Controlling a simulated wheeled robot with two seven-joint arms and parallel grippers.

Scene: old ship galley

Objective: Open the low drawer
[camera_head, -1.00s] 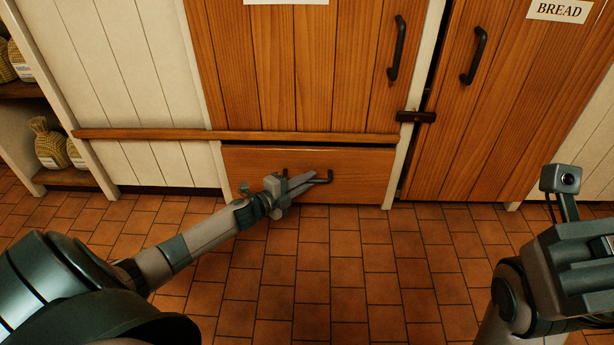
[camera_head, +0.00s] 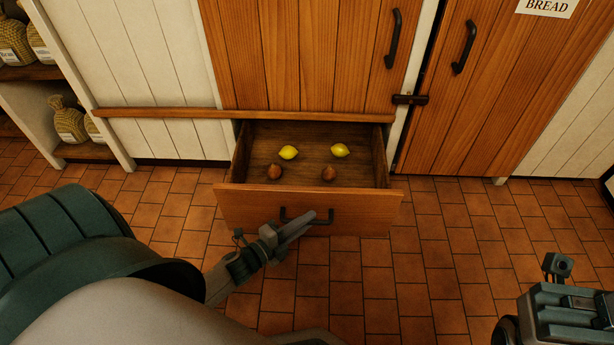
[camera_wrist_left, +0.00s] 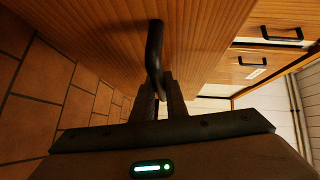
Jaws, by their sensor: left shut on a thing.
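The low drawer (camera_head: 350,208) stands pulled well out from under the wooden cupboard. Inside it lie two yellow lemons (camera_head: 288,152) and two brown round things (camera_head: 274,171). My left gripper (camera_head: 306,220) is shut on the black drawer handle (camera_head: 325,217) at the drawer's front. In the left wrist view, the dark handle (camera_wrist_left: 154,50) runs down between the fingers of the left gripper (camera_wrist_left: 158,95).
A tall wooden door labelled BREAD (camera_head: 470,110) is at the right, with a dark latch (camera_head: 410,99) beside it. Shelves with sacks (camera_head: 68,122) stand at the far left. The tiled floor (camera_head: 400,270) in front of the drawer is clear.

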